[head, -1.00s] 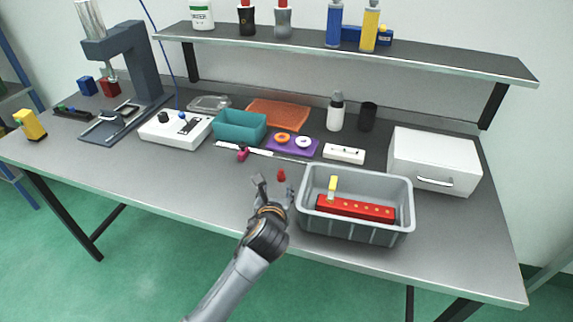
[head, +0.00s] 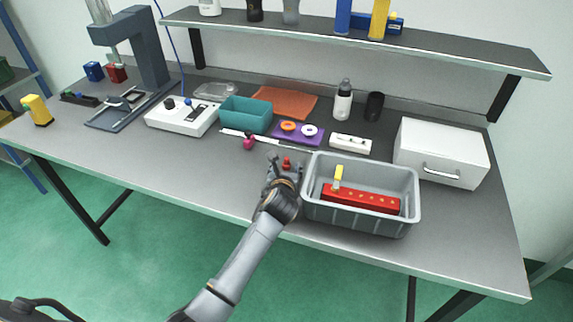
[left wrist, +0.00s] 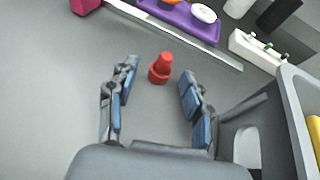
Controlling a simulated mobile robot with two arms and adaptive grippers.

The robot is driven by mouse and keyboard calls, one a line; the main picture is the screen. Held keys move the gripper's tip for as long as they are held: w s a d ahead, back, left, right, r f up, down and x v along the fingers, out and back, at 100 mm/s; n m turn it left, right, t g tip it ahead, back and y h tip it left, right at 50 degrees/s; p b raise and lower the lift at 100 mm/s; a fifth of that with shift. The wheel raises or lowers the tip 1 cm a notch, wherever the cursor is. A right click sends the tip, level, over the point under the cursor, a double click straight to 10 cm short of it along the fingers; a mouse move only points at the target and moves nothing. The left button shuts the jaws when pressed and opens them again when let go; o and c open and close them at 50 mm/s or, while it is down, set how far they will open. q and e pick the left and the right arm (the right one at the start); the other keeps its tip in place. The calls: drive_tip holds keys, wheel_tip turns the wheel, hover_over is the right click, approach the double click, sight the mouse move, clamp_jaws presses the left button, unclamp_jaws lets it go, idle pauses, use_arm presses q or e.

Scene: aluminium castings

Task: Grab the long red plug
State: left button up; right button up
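The red plug (head: 287,162) stands on the grey table just beyond my left gripper (head: 284,158). In the left wrist view the plug (left wrist: 161,68) is a short stepped red piece with a wider base and a narrower top. My left gripper (left wrist: 157,82) is open, with one finger on each side and the plug near the gap between the fingertips, touching neither. My right gripper is not in view.
A grey bin (head: 411,208) with a red block (head: 361,199) and a yellow piece stands close on the right of the gripper. A metal ruler-like strip (left wrist: 185,38), purple tray (head: 298,140) and pink piece (head: 249,142) lie behind. The table left of the gripper is clear.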

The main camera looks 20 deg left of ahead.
use_arm(q)
drive_tip(key=c, duration=0.7)
drive_tip(key=shift+c, duration=0.2)
